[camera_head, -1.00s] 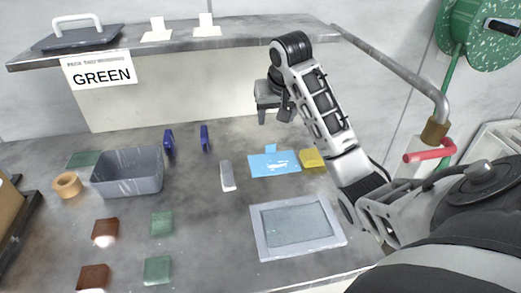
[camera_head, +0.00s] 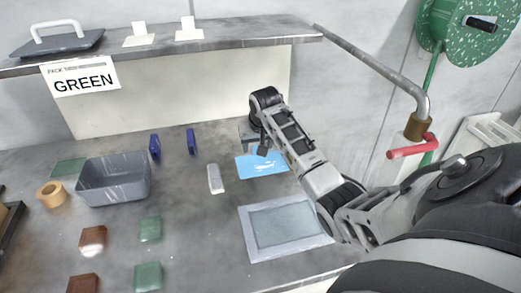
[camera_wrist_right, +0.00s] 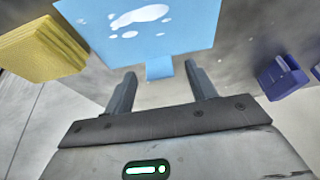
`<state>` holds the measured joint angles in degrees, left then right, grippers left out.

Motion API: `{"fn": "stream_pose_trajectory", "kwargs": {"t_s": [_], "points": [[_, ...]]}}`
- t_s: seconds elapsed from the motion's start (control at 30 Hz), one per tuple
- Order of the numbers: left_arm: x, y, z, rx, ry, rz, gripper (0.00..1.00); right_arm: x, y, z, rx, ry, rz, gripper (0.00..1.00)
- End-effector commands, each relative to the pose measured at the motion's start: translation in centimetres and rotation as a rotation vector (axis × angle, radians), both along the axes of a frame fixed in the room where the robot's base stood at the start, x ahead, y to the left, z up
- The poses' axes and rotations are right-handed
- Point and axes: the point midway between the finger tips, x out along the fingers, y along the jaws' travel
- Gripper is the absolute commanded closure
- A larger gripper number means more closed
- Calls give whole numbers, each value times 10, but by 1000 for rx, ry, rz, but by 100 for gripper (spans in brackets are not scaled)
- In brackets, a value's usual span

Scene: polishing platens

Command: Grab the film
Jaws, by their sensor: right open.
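The film appears to be the light blue sheet (camera_head: 264,167) with white patches, lying flat on the grey table; it also shows at the top of the right wrist view (camera_wrist_right: 150,25). A small blue tab (camera_wrist_right: 159,68) sticks out from its edge. My right gripper (camera_head: 254,141) is at the far edge of the sheet in the head view, partly hiding it. In the right wrist view its two fingers (camera_wrist_right: 160,74) are open, with the tab showing between their tips. I see no contact. My left gripper is not in view.
A grey-framed panel (camera_head: 300,247) lies in front of the sheet. A pale bar (camera_head: 215,179), blue clips (camera_head: 155,147) and a grey bin (camera_head: 143,181) are to the left. A yellow pad (camera_wrist_right: 40,50) lies beside the sheet. A shelf (camera_head: 230,38) spans the back.

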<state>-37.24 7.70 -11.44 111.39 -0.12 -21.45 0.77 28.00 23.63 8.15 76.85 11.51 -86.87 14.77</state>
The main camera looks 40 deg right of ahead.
Motion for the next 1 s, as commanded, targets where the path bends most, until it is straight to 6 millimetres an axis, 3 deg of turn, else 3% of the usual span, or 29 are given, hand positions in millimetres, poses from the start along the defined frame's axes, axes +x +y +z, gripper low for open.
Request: {"fn": "stream_pose_trajectory", "kwargs": {"t_s": [0.27,0.43,0.47,0.77,1.0], "points": [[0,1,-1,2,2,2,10,2,-1,-4,-1,-2,1,44],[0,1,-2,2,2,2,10,2,-1,-4,0,-2,0,88],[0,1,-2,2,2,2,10,2,-1,-4,0,-2,0,91],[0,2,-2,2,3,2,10,2,0,-2,0,-2,0,91],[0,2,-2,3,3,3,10,7,5,16,-1,-5,12,91]]}}
